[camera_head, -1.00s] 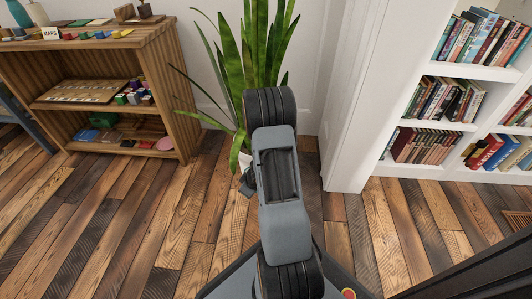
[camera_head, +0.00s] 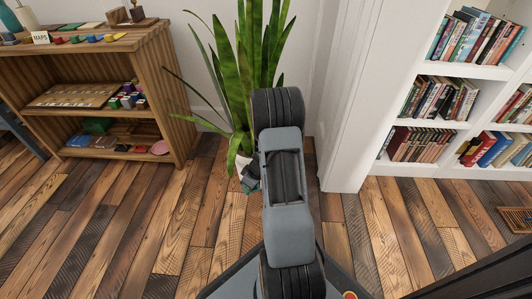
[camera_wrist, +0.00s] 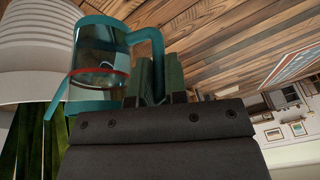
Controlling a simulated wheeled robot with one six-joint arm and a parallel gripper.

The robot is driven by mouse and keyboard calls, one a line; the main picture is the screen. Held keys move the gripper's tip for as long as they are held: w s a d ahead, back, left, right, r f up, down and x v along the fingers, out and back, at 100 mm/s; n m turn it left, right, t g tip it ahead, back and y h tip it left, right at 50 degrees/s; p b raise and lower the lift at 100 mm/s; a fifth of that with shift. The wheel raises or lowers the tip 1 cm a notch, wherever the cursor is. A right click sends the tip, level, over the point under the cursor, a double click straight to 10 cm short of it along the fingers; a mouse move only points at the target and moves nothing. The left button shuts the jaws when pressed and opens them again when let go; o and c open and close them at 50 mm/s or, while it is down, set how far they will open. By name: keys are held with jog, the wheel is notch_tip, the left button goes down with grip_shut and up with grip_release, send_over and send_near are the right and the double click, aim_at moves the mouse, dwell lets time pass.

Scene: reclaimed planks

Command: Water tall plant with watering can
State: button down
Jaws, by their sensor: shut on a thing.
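The watering can (camera_wrist: 101,52) has a clear body with teal rims, a teal handle and a teal spout. The tall plant (camera_head: 256,50) has long green leaves and stands in a white pot (camera_head: 242,162) near the wall. My arm hides part of the pot in the head view. In the wrist view the ribbed white pot (camera_wrist: 35,45) is right beside the can, with leaves at the lower left. The spout lies before the pot and leaves; I cannot tell whether they touch.
A wooden shelf unit (camera_head: 178,100) with small blocks and boxes stands left of the plant. A white bookcase (camera_head: 450,128) full of books stands on the right, behind a white wall edge (camera_head: 345,110). The plank floor (camera_head: 150,225) in front is clear.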

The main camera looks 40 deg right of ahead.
jog(key=shift+w+d+r+g+y, duration=0.2)
jog(key=shift+d+r+y, duration=0.1)
jog(key=shift+r, duration=0.25)
jog(key=shift+w+d+r+g+y, duration=0.2)
jog(key=shift+d+r+y, duration=0.1)
jog(key=shift+r, duration=0.25)
jog(key=shift+w+d+r, duration=0.1)
jog(key=shift+d+r, duration=0.15)
jog(key=shift+r, duration=0.1)
jog(key=shift+w+d+r+y+p, duration=0.1)
jog(key=shift+d+r+y+p, duration=0.05)
jog(key=shift+r+y+p, duration=0.15)
jog(key=shift+r, duration=0.1)
jog(key=shift+w+d+r+m+g+p, duration=0.2)
jog(key=shift+d+r+m+g+p, duration=0.1)
jog(key=shift+r, duration=0.15)
jog(key=shift+w+d+r+y+p, duration=0.15)
jog(key=shift+d+r+y+p, duration=0.1)
jog(key=shift+r+p, duration=0.35)
jog(key=shift+w+d+r+y+p, duration=0.15)
jog(key=shift+d+r+y+p, duration=0.1)
jog(key=shift+r+p, duration=0.35)
jog(key=shift+w+d+r+g+y+p, duration=0.55)
jog(key=shift+d+r+g+y+p, duration=0.05)
jog(key=shift+d+r+p, duration=0.15)
dwell(2.0)
jog(key=shift+f, duration=0.1)
